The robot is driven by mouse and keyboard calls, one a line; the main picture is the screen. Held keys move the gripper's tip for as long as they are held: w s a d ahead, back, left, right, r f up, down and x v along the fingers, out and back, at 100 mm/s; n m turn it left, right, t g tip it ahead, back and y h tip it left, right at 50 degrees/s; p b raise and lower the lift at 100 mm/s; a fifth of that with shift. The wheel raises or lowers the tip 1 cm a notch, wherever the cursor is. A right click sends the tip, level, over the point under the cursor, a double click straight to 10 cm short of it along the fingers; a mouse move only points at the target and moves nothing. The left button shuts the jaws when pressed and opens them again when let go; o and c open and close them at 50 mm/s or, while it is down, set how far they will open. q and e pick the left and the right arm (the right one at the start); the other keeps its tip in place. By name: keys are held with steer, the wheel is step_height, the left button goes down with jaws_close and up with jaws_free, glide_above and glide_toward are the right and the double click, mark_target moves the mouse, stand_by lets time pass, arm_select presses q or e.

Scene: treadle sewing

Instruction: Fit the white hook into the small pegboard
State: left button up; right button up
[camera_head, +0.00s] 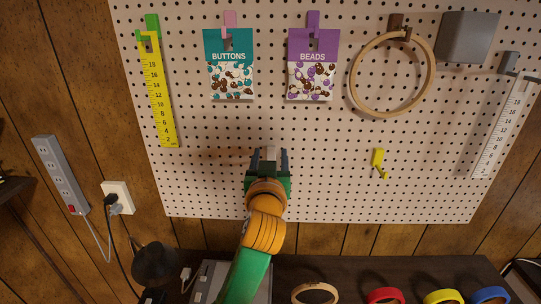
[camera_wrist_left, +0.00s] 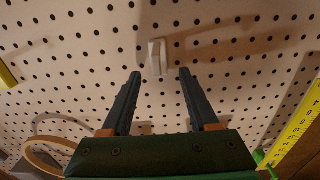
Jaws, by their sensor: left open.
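The pegboard (camera_head: 330,190) is a pale, perforated panel on the wood-panelled wall. The white hook (camera_wrist_left: 157,57) is a small upright white piece against the board in the left wrist view. It also shows in the head view (camera_head: 271,152) at the tips of my left gripper (camera_head: 270,159). My left gripper is open, with one dark finger on each side of the hook. In the wrist view, the hook appears just beyond the fingertips (camera_wrist_left: 160,74), with a gap to both. Whether its pegs are fully in the holes is hidden. My right gripper is not in view.
A yellow hook (camera_head: 379,163) sits to the right on the board. Above hang a yellow ruler (camera_head: 160,90), a buttons packet (camera_head: 229,65), a beads packet (camera_head: 312,65) and a wooden hoop (camera_head: 355,78). Coloured rings, including a red one (camera_head: 385,296), lie below.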

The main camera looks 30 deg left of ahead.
arm_select(q)
steer(key=b+v, duration=0.1)
steer(key=v, duration=0.4)
steer(key=shift+s, duration=0.15)
stand_by(0.4)
